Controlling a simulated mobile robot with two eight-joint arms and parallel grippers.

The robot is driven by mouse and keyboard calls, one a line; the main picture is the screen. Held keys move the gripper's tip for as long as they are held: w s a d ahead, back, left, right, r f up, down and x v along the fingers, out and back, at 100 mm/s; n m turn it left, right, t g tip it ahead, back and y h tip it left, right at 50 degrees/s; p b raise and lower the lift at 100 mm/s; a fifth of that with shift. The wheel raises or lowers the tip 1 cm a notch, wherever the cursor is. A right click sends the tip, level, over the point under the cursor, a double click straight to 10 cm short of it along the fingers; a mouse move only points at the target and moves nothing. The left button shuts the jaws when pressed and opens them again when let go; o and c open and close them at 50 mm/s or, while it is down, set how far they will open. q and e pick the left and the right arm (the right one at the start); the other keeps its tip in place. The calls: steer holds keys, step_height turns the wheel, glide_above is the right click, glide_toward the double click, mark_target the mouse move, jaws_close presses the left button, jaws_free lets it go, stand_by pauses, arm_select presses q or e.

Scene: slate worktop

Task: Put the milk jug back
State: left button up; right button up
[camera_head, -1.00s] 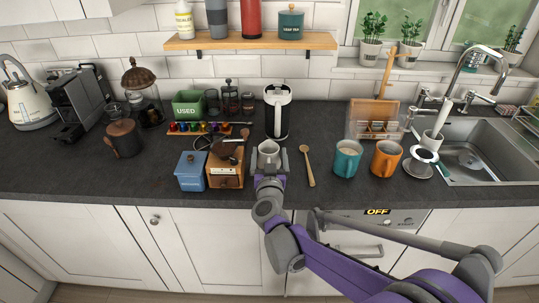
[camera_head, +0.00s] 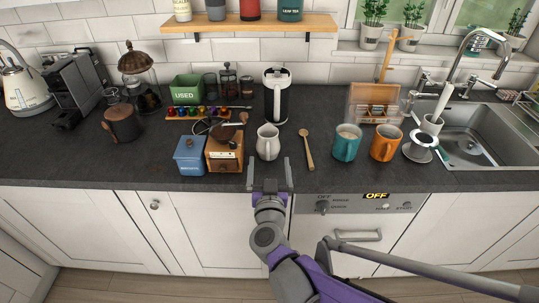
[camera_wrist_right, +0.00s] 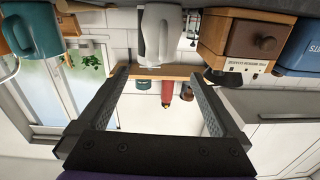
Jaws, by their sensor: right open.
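The white milk jug (camera_head: 268,142) stands upright on the dark worktop, between the wooden grinder (camera_head: 225,150) and the wooden spoon (camera_head: 307,150). My right gripper (camera_head: 270,172) is open and empty at the worktop's front edge, just in front of the jug and apart from it. In the right wrist view, which looks upside down, the jug (camera_wrist_right: 160,35) shows beyond the open fingers (camera_wrist_right: 160,85). My left gripper is not in view.
A blue canister (camera_head: 190,157) stands left of the grinder. Teal (camera_head: 346,144) and orange (camera_head: 385,144) mugs stand to the right. A black-and-white machine (camera_head: 276,95) stands behind the jug. The sink (camera_head: 478,145) is far right.

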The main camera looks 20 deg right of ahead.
steer(key=s+a+f+n+g+y, duration=0.3)
steer(key=s+a+n+y, duration=0.2)
steer(key=s+y, duration=0.3)
steer(key=s+d+f+g+h, duration=0.1)
steer(key=s+d+f+g, duration=0.3)
steer(key=s, duration=0.5)
steer(key=s+d+f+m+g+h, duration=0.1)
steer(key=s+d+f+g, duration=0.3)
steer(key=s+f, duration=0.4)
steer(key=shift+s+d+f+m+g+h, duration=0.2)
steer(key=shift+s+m+g+h, duration=0.1)
steer(key=shift+s+g+h, duration=0.45)
